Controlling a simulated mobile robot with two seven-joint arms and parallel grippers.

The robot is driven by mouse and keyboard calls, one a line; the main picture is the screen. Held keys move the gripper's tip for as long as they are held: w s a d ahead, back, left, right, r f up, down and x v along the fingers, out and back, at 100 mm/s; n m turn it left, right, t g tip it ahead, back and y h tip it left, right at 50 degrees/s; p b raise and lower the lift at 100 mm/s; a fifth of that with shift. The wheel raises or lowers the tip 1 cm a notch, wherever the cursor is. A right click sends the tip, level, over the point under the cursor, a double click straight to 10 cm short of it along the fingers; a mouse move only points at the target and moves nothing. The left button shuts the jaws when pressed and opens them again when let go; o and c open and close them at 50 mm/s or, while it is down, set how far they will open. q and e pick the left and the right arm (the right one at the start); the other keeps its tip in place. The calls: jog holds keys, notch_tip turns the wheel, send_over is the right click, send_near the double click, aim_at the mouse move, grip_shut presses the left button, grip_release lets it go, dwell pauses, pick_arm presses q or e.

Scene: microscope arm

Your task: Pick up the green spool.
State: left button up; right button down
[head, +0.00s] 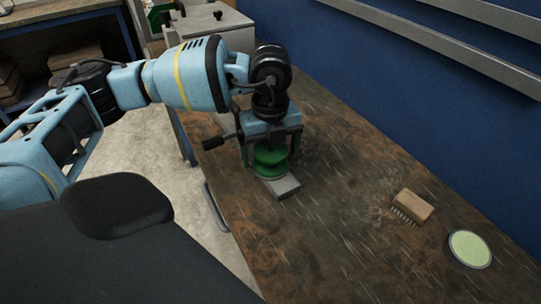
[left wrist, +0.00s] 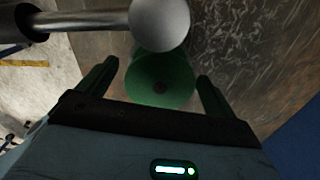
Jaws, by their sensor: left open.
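The green spool (head: 270,158) is on the brown worktable, directly below my left gripper (head: 269,152) in the head view. The gripper points down, with one finger on each side of the spool. In the left wrist view the spool (left wrist: 160,82) shows as a round green disc with a dark centre. It sits between the two spread fingers of the left gripper (left wrist: 155,85), with visible gaps on both sides. The gripper is open and holds nothing. The upper part of the spool is partly hidden by the gripper in the head view. My right gripper is not in view.
A small grey block (head: 283,187) lies right in front of the spool. A wooden brush (head: 412,206) and a pale green round dish (head: 470,249) are farther right on the worktable (head: 330,240). A blue wall (head: 440,120) rises behind. The table between block and brush is clear.

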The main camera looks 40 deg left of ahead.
aim_at(270, 149)
pick_arm(q)
jog(key=shift+f, duration=0.15)
jog(key=c, duration=1.1)
notch_tip(270, 149, up, 10)
jog(key=shift+r, duration=0.1)
